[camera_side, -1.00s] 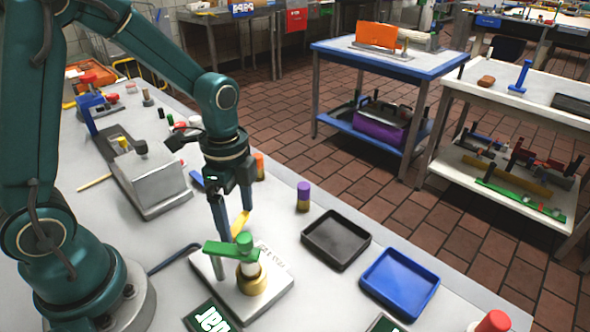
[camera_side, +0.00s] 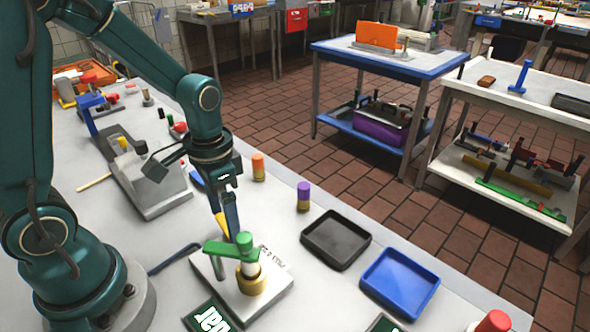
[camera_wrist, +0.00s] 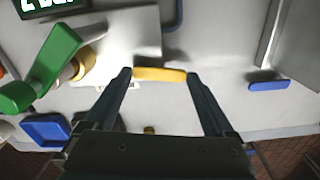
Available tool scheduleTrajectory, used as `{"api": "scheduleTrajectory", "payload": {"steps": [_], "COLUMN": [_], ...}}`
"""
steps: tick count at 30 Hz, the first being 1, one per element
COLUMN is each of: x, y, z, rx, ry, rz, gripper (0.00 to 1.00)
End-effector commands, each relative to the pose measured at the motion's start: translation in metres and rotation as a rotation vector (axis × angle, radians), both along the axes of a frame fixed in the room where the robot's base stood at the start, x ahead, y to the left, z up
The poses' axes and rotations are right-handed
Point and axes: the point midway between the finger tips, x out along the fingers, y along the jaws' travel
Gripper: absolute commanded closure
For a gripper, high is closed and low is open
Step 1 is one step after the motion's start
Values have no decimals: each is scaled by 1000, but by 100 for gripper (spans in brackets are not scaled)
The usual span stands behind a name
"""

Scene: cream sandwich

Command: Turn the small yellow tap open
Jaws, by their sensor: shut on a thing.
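The small yellow tap's handle (camera_side: 221,221) is a flat yellow bar at the back of a pale metal block (camera_side: 271,301), partly hidden by my fingers and the green lever. In the wrist view the yellow handle (camera_wrist: 160,75) spans the gap between my fingertips, one at each end. My gripper (camera_side: 226,228) points down and is shut on it; it also shows in the wrist view (camera_wrist: 159,76). The tap's body below the handle is hidden.
A larger tap with a green lever (camera_side: 219,248) and brass base (camera_side: 251,281) stands close in front of my fingers. A black tray (camera_side: 336,240) and a blue tray (camera_side: 400,284) lie to the right. A grey machine (camera_side: 152,187) stands behind left.

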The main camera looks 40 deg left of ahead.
Motion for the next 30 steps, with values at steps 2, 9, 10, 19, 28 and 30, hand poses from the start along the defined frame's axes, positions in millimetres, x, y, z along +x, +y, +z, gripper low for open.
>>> {"api": "scheduleTrajectory", "payload": {"steps": [2,9,10,19,28,30], "x": [-1,-4,-4,-5,-5,-5], "y": [0,1,1,1,1,1], "z": [1,1,1,1,0,0], "rx": [0,1,1,0,0,0], "ry": [0,0,0,0,0,0], "rz": [50,158,165,205,207,207], "gripper": [67,67,67,67,67,0]}}
